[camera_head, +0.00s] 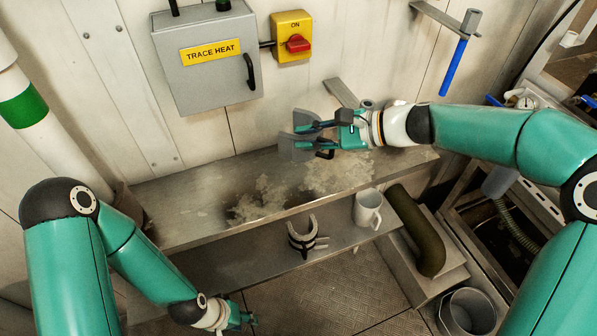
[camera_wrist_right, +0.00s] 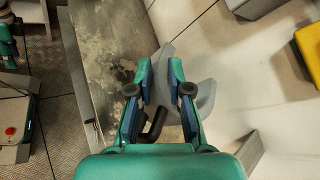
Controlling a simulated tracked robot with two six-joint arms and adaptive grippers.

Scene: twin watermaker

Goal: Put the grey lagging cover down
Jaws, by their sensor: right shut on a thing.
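The grey lagging cover (camera_head: 286,147) is a grey curved piece with a black handle, held up above the back part of the metal shelf (camera_head: 190,218). My right gripper (camera_head: 318,138) is shut on it. In the right wrist view the cover (camera_wrist_right: 206,98) shows between and to the right of the fingers (camera_wrist_right: 160,78), with the black handle below them. The fingers hide part of it. I cannot tell the exact gap between cover and shelf. My left gripper (camera_head: 240,319) is low at the bottom of the head view, away from the cover; its fingers are too small to read.
The shelf top has pale crusty patches and is otherwise bare. A lower shelf holds a white mug (camera_head: 367,208) and a grey C-shaped clamp (camera_head: 303,237). The trace heat box (camera_head: 205,62) and yellow switch box (camera_head: 290,25) are on the wall above. A dark bent pipe (camera_head: 425,235) stands right.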

